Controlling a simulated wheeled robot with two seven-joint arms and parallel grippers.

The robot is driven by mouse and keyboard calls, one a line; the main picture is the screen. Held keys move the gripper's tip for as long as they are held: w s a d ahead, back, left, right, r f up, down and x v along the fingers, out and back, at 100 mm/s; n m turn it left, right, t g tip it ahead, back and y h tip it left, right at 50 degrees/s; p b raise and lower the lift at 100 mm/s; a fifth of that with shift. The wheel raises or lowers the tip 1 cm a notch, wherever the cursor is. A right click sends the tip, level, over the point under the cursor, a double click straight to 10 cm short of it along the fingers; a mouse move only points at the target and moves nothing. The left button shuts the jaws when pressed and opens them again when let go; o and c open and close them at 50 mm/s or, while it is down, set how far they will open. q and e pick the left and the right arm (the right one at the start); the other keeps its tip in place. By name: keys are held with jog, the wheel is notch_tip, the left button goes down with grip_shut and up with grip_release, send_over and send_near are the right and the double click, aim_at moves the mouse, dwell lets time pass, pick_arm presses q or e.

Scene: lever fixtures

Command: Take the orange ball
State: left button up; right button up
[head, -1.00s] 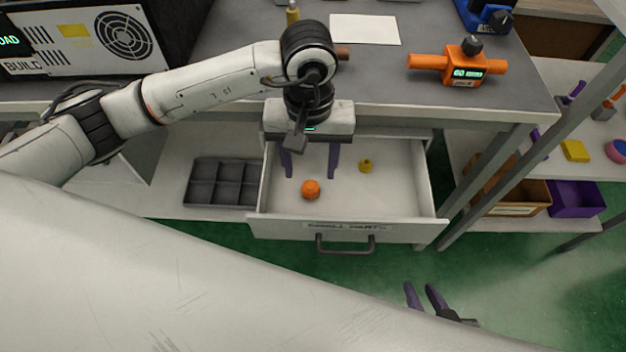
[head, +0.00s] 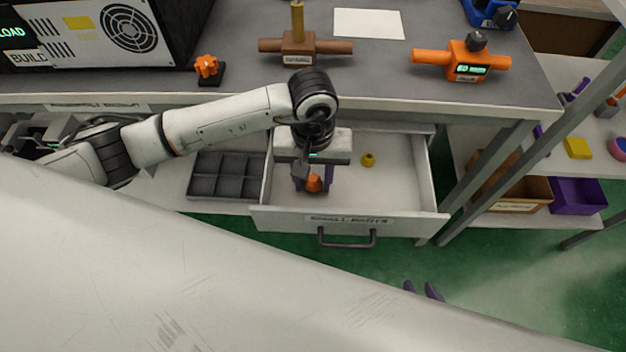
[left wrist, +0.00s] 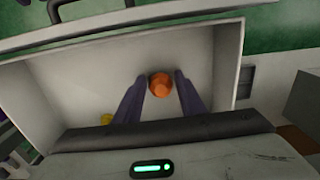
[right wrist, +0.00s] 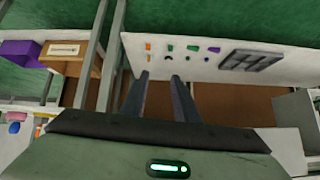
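The orange ball (head: 313,183) lies in the open white drawer (head: 392,190), near its left front part. My left gripper (head: 314,184) is lowered over it, with its purple fingers on either side. In the left wrist view the ball (left wrist: 160,86) sits between the open fingertips (left wrist: 160,82), with a small gap visible on each side. My right gripper (head: 424,290) is low in front of the drawer, over the green floor, mostly hidden by my own body. In the right wrist view its fingers (right wrist: 158,82) are apart and empty.
A small yellow piece (head: 368,159) lies in the drawer to the right of the ball. A dark divided tray (head: 225,176) stands left of the drawer. The workbench edge (head: 400,103) overhangs the drawer's back. Orange and brown lever fixtures stand on the bench.

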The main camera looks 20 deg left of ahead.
pick_arm(q)
jog(key=c, duration=0.6)
jog(key=shift+r, duration=0.1)
jog(key=shift+c, duration=0.2)
